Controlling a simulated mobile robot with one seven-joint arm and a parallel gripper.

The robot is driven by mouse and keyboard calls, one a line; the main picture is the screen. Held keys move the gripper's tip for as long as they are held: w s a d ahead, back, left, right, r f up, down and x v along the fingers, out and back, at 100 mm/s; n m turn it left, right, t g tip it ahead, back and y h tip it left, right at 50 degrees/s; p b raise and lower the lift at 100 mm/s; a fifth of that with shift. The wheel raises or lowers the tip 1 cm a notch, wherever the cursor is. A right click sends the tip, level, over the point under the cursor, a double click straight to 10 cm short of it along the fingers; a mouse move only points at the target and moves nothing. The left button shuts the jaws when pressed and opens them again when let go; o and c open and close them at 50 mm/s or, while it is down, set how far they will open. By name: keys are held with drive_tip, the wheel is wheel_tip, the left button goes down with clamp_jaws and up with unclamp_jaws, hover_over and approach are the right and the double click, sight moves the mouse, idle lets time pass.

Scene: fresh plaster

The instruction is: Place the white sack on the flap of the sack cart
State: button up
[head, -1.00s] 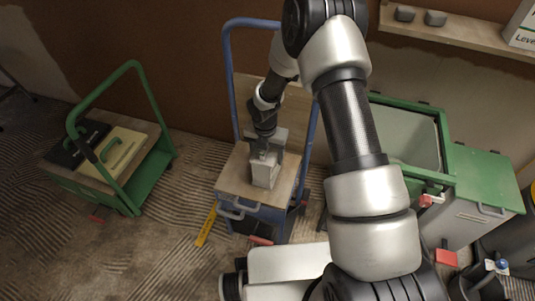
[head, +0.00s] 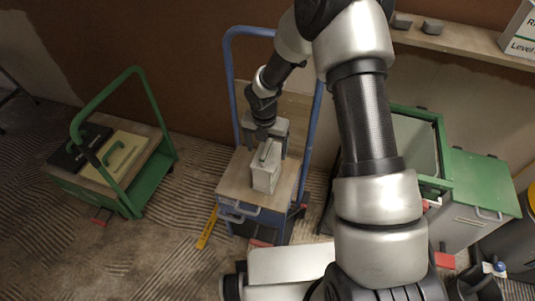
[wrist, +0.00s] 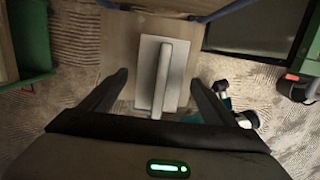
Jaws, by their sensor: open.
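The white sack (head: 265,178) looks like a stiff pale block with a raised handle bar along its top. It stands upright on the wooden flap (head: 236,178) of the blue-framed sack cart (head: 229,80). In the wrist view the sack (wrist: 175,80) is seen from above over the wooden surface. My gripper (head: 265,150) is open just above and behind the sack in the head view. In the wrist view its two fingers lie left and right of the sack, apart from it. The gripper partly hides the back of the flap.
A green cart (head: 140,190) with black and cream cases stands at left. A green-lidded grey bin (head: 480,190) and a green-framed container (head: 415,140) stand at right. A shelf (head: 460,38) runs along the wall. A yellow strip (head: 207,228) lies on the floor.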

drive_tip(key=r, duration=0.4)
drive_tip(key=shift+s+r+p, duration=0.25)
drive_tip(key=shift+r+p, duration=0.1)
drive_tip(key=shift+p, duration=0.05)
drive_tip(key=s+d+r+m+t, duration=0.1)
drive_tip(key=s+d+r+m, duration=0.2)
drive_tip(key=r+m, duration=0.35)
drive_tip(key=s+d+r+m+h, duration=0.1)
drive_tip(key=s+d+r+m, duration=0.2)
drive_tip(key=r, duration=0.6)
drive_tip(key=s+d+r+m+t, duration=0.1)
drive_tip(key=s+d+r+m, duration=0.1)
drive_tip(key=r+m, duration=0.5)
drive_tip(key=s+d+r+m+t+y, duration=0.1)
drive_tip(key=s+r+m, duration=0.4)
drive_tip(key=s+m, duration=0.35)
drive_tip(key=s+d+r+m+t+y, duration=0.1)
drive_tip(key=s+r+m, duration=0.3)
drive_tip(key=s+m, duration=0.4)
wheel_tip(320, 180, up, 22)
drive_tip(key=s+n+p, duration=0.1)
drive_tip(key=p, duration=2)
drive_tip(key=shift+a, duration=0.2)
